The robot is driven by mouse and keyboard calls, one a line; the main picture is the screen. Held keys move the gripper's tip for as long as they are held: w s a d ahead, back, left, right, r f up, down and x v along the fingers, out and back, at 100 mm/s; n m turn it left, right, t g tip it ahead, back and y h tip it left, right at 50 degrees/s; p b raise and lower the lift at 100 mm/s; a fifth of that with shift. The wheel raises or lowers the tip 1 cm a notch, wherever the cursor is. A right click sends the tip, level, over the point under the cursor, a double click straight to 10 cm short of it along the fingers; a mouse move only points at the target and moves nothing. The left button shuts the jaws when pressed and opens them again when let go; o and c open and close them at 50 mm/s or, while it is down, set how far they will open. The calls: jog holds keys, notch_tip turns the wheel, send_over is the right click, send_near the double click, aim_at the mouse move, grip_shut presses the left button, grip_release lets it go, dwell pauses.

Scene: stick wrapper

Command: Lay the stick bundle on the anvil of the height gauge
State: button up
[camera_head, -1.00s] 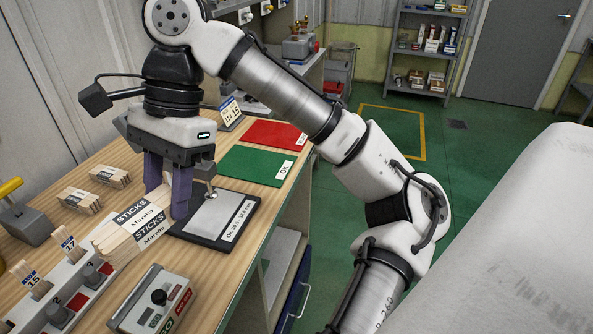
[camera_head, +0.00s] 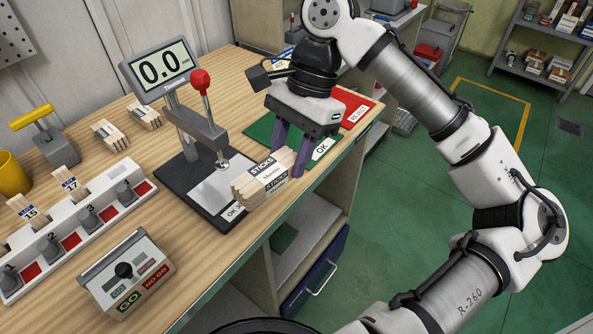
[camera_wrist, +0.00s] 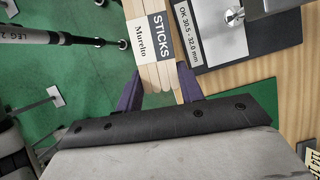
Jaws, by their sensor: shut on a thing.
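The stick bundle (camera_head: 264,178) is a wrapped bunch of pale wooden sticks with a black and white label reading STICKS. My gripper (camera_head: 288,158) is shut on it, with purple fingers at its sides in the wrist view (camera_wrist: 160,90). The bundle is at the front right edge of the height gauge's base, seemingly above it; the exact gap cannot be told. The height gauge (camera_head: 188,126) has a display reading 0.0, a red-knobbed lever and a dark base. Its pale anvil plate (camera_head: 215,190) is bare under the probe (camera_head: 222,163), left of the bundle.
A green OK mat (camera_head: 262,130) and red mat (camera_head: 352,108) lie behind my gripper. A numbered white rack (camera_head: 75,235), a GO/NO GO box (camera_head: 128,272) and two small stick bundles (camera_head: 108,134) stand left. The table edge drops to the floor at right.

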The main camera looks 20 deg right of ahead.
jog(key=shift+n, duration=0.7)
notch_tip(320, 180, down, 5)
jog(key=shift+w+a+f, duration=0.1)
jog(key=shift+w+f, duration=0.05)
jog(key=shift+f, duration=0.05)
jog(key=shift+w+a+f+b, duration=0.55)
jog(key=shift+w+b, duration=0.2)
jog(key=shift+b, duration=0.2)
jog(key=shift+w+a+f+b, duration=0.55)
jog(key=shift+w+b, duration=0.15)
jog(key=shift+b, duration=0.2)
jog(key=shift+w+a+r+g+p, duration=0.2)
jog(key=shift+w+a+g+p, duration=0.1)
jog(key=shift+w+a+p, duration=0.2)
jog(key=shift+w+a+f+p, duration=0.1)
jog(key=shift+w+a+p, duration=0.5)
jog(key=shift+w, duration=0.35)
jog(key=shift+w+a+f+p, duration=0.1)
jog(key=shift+w+a+p, duration=0.45)
jog(key=shift+w, duration=0.4)
jog(key=shift+w+a+p, duration=0.45)
jog(key=shift+w+a, duration=0.3)
jog(key=shift+w, duration=0.2)
jog(key=shift+f+p, duration=0.25)
jog(key=shift+p, duration=0.15)
jog(key=o, duration=1.1)
